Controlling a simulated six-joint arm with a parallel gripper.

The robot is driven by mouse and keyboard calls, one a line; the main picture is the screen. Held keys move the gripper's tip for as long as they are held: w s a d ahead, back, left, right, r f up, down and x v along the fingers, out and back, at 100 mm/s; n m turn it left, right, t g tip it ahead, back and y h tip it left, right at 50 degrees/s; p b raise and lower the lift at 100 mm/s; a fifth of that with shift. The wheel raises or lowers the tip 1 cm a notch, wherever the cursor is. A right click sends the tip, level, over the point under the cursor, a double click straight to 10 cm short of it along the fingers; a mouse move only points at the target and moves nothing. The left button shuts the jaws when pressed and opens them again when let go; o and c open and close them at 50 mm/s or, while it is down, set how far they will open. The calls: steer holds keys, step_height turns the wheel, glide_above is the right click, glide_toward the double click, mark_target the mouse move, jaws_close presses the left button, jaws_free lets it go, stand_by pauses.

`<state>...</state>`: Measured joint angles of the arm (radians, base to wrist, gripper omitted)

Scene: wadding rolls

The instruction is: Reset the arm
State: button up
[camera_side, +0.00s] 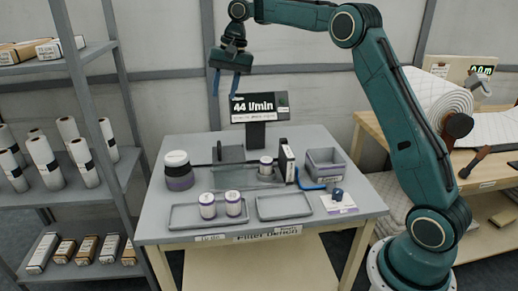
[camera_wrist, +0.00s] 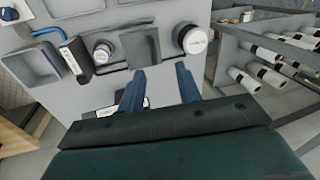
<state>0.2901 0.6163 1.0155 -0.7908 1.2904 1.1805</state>
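My gripper (camera_side: 226,84) is raised high above the back left of the grey work table (camera_side: 155,222), pointing down. It holds nothing and touches nothing. In the wrist view its two blue fingers (camera_wrist: 160,75) stand apart with an empty gap between them. The arm reaches up from its base at the right of the table and bends over to the left.
On the table are a display reading "44 l/min" (camera_side: 260,106), a dark-banded round container (camera_side: 178,170), two small rolls (camera_side: 220,204), two shallow trays (camera_side: 284,206) and a grey bin (camera_side: 325,163). Shelves of white rolls (camera_side: 45,160) stand left; a wooden bench (camera_side: 375,130) stands right.

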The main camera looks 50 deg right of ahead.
steer(key=s+a+r+n+t, duration=0.15)
steer(key=s+a+r, duration=0.25)
steer(key=s, duration=0.5)
steer(key=s+a+r+n, duration=0.3)
steer(key=s+a, duration=0.2)
steer(key=s, duration=0.5)
steer(key=s+f+n+t+h, duration=0.1)
steer(key=s+f, duration=0.3)
steer(key=s, duration=0.5)
steer(key=s+f+n+t, duration=0.1)
steer(key=s+f, duration=0.3)
steer(key=s, duration=0.6)
steer(key=shift+d+f+n+h, duration=0.25)
steer(key=shift+d+n+h, duration=0.2)
steer(key=shift+n, duration=0.2)
